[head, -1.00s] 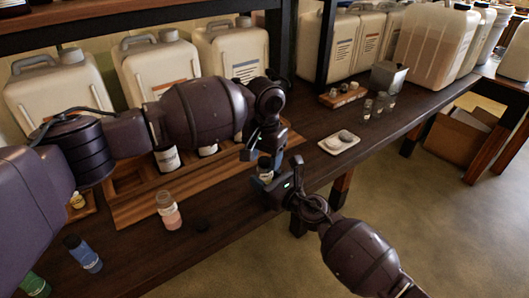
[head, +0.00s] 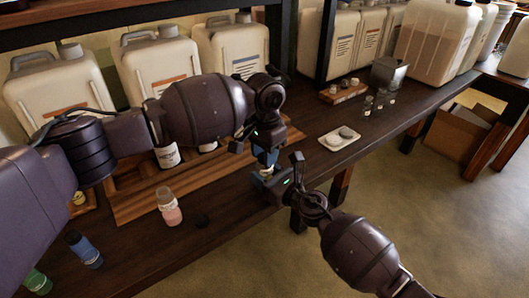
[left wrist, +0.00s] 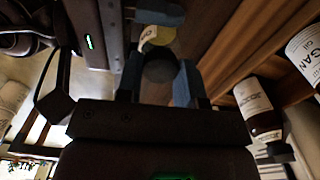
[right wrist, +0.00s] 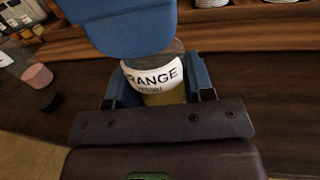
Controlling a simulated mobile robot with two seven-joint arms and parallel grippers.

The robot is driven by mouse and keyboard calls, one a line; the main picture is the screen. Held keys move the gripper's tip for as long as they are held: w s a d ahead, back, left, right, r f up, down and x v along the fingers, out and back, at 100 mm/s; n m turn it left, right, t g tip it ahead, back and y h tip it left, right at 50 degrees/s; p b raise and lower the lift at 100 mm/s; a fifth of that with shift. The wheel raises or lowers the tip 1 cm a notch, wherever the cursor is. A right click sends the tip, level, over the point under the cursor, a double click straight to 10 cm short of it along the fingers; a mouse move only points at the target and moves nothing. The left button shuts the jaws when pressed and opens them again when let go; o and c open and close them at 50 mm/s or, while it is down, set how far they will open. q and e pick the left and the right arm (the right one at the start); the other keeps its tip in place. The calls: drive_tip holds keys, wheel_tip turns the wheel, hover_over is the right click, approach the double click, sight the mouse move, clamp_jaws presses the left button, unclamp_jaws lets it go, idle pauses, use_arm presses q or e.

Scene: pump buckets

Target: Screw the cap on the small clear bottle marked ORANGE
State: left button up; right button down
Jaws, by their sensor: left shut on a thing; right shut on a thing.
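The small clear bottle marked ORANGE (right wrist: 152,80) is upright in the right wrist view, with a white label and yellowish contents. My right gripper (head: 272,178) is shut around its body, over the bench's front edge. My left gripper (head: 265,158) is directly above, its blue fingers reaching down to the bottle top. In the left wrist view these fingers are shut on a dark round cap (left wrist: 158,72). The cap is at or very near the bottle's mouth; the left finger partly hides this in the right wrist view, so I cannot tell whether the threads engage.
A pink-filled bottle (head: 169,209) stands on the bench with a dark cap (head: 201,221) beside it. Blue (head: 84,249) and green (head: 37,282) bottles are at the near left. A white tray (head: 340,138) lies to the right. Large jugs (head: 156,70) line the back.

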use_arm(q)
drive_tip(key=shift+m, duration=0.9)
drive_tip(key=o, duration=1)
drive_tip(key=shift+r, duration=0.1)
drive_tip(key=shift+r, duration=2.2)
wheel_tip(320, 180, up, 4)
drive_tip(key=n, duration=0.5)
drive_tip(key=shift+f, duration=0.25)
